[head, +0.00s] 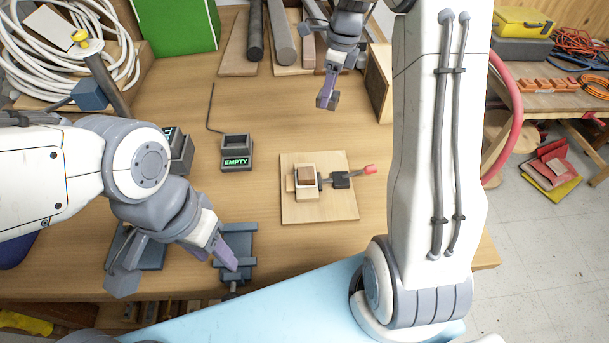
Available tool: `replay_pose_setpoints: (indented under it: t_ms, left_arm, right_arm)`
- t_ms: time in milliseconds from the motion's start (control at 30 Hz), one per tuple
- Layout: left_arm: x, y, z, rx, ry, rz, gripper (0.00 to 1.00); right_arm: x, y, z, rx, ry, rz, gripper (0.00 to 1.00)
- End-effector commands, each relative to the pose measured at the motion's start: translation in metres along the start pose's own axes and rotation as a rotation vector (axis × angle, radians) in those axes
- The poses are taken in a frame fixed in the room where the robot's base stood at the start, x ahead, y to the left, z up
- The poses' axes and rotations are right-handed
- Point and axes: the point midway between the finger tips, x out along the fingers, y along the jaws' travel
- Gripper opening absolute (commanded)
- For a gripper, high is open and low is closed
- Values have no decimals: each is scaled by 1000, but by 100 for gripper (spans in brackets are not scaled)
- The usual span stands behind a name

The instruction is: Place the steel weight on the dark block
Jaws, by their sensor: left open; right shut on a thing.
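My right gripper (328,92) hangs over the back of the wooden table. It is shut on a small grey-brown block (327,101), which may be the steel weight; the fingers partly hide it. My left gripper (214,250) is open, low at the front left, beside a blue-grey vise-like fixture (240,256). I cannot tell for sure which thing is the dark block. A dark grey unit (237,150) with a green "EMPTY" display stands mid-table. A similar dark unit (182,152) beside it is partly hidden by my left arm.
A wooden board (330,208) with a toggle clamp, red-tipped handle (369,170) and small brown block lies right of centre. Metal bars (280,35) and a green box (178,25) stand at the back.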

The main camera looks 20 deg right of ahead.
Motion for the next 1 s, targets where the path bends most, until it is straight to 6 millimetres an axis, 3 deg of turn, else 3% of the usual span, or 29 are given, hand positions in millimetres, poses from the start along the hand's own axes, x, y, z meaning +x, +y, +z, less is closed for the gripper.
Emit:
replay_pose_setpoints:
  t_ms: [33,233,433,800,1000]
  left_arm:
    - [11,-1,1,-1,0,0,50]
    - [30,-2,2,-2,0,0,50]
    - [31,-2,2,-2,0,0,50]
    - [15,-1,1,-3,0,0,50]
    - [11,-1,1,-3,0,0,50]
  right_arm:
    - [10,0,-1,0,-1,-3,0]
    - [29,-1,-4,0,-1,-3,0]
    - [37,10,-4,-2,-1,0,0]
    - [82,86,0,-3,1,4,0]
    - [100,111,0,-2,-1,-1,0]
